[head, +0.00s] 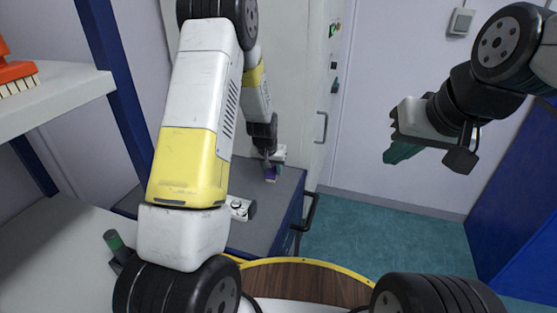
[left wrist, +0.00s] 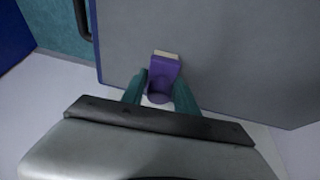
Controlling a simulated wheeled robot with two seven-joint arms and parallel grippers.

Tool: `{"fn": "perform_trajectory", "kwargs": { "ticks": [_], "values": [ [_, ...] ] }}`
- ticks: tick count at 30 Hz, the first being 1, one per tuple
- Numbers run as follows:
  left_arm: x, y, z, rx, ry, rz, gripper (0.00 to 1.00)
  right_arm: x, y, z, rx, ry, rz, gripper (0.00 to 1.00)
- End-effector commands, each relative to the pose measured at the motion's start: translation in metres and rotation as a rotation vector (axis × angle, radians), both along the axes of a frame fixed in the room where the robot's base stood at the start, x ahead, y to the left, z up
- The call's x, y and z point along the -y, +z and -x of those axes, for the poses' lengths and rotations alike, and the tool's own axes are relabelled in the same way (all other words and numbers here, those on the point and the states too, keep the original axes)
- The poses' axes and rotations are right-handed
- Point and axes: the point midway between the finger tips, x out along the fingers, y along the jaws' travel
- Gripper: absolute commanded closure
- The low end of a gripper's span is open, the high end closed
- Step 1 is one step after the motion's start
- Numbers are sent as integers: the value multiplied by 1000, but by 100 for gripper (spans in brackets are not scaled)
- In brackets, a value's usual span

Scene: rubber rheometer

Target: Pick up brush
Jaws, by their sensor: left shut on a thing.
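A small purple brush (left wrist: 163,72) with a pale bristle edge is between the two green fingers of my left gripper (left wrist: 158,88) in the left wrist view. The fingers are shut on it. In the head view the purple brush (head: 271,174) shows as a small patch below my left gripper (head: 268,160), over the grey cabinet top. Whether it touches the top cannot be told. My right gripper (head: 396,152) hangs in the air at the right, with green fingers seen from the side; its opening is hidden.
An orange brush (head: 16,72) stands on a white shelf (head: 60,95) at upper left. The grey-topped blue cabinet (head: 285,200) is under my left arm. A white machine (head: 305,60) stands behind it. A green-capped item (head: 115,242) is at lower left. Teal floor (head: 380,240) is clear.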

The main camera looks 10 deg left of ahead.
Motion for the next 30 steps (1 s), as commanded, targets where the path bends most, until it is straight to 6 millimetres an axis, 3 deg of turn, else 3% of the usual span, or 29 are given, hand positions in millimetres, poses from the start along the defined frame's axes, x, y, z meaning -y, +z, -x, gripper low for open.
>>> {"fn": "perform_trajectory", "kwargs": {
  "ticks": [5, 12, 24, 30],
  "values": [
    [0, 10, -1, 4, 0, 0, 100, 0, 0, 0, 0, 0, 0, 100],
    [1, 38, 3, 2, -1, 0, 100, 0, 0, 0, 0, 0, 0, 100],
    [23, 45, 103, 0, -4, 0, 100, 0, 0, 0, 0, 0, 0, 100],
    [30, 49, 139, 1, -3, 0, 100, 0, 0, 0, 0, 0, 0, 100]
  ]
}}
